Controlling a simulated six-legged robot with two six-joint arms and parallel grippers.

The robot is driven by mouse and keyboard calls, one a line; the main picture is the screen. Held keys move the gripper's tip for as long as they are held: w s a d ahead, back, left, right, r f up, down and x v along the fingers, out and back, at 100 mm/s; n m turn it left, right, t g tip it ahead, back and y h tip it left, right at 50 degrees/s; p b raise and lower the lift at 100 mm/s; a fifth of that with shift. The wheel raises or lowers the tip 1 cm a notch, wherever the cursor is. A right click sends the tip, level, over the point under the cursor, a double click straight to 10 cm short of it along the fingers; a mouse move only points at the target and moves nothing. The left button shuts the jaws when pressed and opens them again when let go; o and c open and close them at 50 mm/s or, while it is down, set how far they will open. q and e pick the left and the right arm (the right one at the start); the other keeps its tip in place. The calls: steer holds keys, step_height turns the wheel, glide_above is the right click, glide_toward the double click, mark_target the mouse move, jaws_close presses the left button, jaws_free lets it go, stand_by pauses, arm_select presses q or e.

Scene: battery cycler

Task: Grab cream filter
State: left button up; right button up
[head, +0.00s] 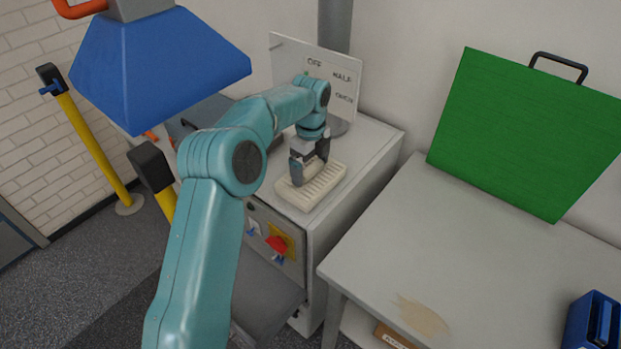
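The cream filter (327,187) is a flat, ribbed cream block lying on top of the white cabinet (371,144). My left gripper (310,175) is directly over it, pointing down, with its fingers at the filter's upper surface. The two fingers look spread apart, one at the filter's left side and one farther back to the right. I cannot tell whether they touch the filter. The gripper hides the filter's back left part. My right gripper is not in view.
A sign board (343,83) and grey pipe stand behind the filter. A blue hood (155,66) hangs at upper left. Yellow posts (97,150) stand left. A grey table (470,245) at right holds a green panel (530,135) and a blue device (592,325); its middle is clear.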

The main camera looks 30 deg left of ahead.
arm_select(q)
steer(key=shift+w+f, duration=0.2)
steer(key=shift+w, duration=0.1)
steer(key=c, duration=1)
steer(key=shift+d, duration=0.15)
steer(key=c, duration=0.4)
steer(key=shift+o, duration=0.2)
steer(key=shift+s+r, duration=0.1)
steer(key=shift+s, duration=0.05)
